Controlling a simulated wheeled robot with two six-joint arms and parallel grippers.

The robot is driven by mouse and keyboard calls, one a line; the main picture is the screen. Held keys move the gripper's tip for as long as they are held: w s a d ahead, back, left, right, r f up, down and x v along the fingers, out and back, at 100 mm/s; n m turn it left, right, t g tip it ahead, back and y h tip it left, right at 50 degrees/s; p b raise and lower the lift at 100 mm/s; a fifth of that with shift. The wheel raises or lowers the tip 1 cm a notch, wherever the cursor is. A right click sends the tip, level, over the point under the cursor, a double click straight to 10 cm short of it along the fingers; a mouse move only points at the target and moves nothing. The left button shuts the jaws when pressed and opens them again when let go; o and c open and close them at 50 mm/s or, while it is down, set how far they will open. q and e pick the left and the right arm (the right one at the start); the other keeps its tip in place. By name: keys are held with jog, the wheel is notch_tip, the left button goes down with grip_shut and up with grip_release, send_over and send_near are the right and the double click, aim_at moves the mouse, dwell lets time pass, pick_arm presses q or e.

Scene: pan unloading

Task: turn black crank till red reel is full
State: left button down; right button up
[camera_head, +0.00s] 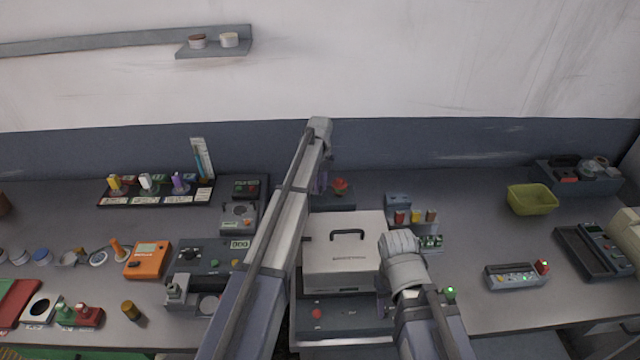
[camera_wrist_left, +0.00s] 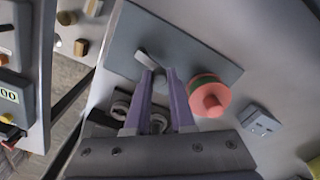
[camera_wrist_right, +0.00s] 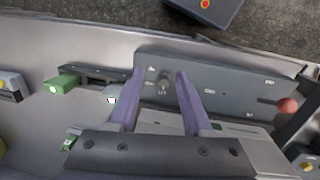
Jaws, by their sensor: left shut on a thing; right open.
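The red reel (camera_head: 340,185) is at the back of the bench, just right of my left gripper (camera_head: 322,182). In the left wrist view the reel (camera_wrist_left: 209,97) shows a coral-red face with a green band, on a grey plate (camera_wrist_left: 190,50). My left gripper (camera_wrist_left: 161,72) is shut on the crank. A pale grey crank arm (camera_wrist_left: 148,59) shows at the fingertips; the grip itself is mostly hidden between the fingers. My right gripper (camera_wrist_right: 160,75) is open and empty, above the front panel of a grey machine, with a small knob (camera_wrist_right: 163,86) between its fingers in the picture.
A white case with a black handle (camera_head: 345,262) stands between my arms. Grey machines with buttons (camera_head: 205,262) stand to the left.

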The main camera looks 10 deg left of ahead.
pick_arm(q)
jog(key=m, duration=0.1)
jog(key=s+m, duration=0.1)
jog(key=m, duration=0.1)
jog(key=shift+m, duration=0.3)
jog(key=shift+s+a+m, duration=0.15)
jog(key=shift+s+m, duration=0.1)
jog(key=shift+m, duration=0.65)
jog(key=shift+s+a+m, duration=0.1)
jog(key=shift+s+m, duration=0.15)
jog(key=shift+m, duration=0.65)
jog(key=c, duration=0.8)
grip_release()
jog(key=shift+o, duration=0.2)
jog(key=shift+r, duration=0.15)
pick_arm(e)
jog(key=shift+r, duration=0.15)
pick_arm(q)
notch_tip(320, 180, up, 8)
jog(key=p, duration=0.7)
jog(key=shift+f+p, duration=0.25)
jog(key=shift+p, duration=0.15)
pick_arm(e)
notch_tip(320, 180, up, 8)
jog(key=shift+f, duration=0.25)
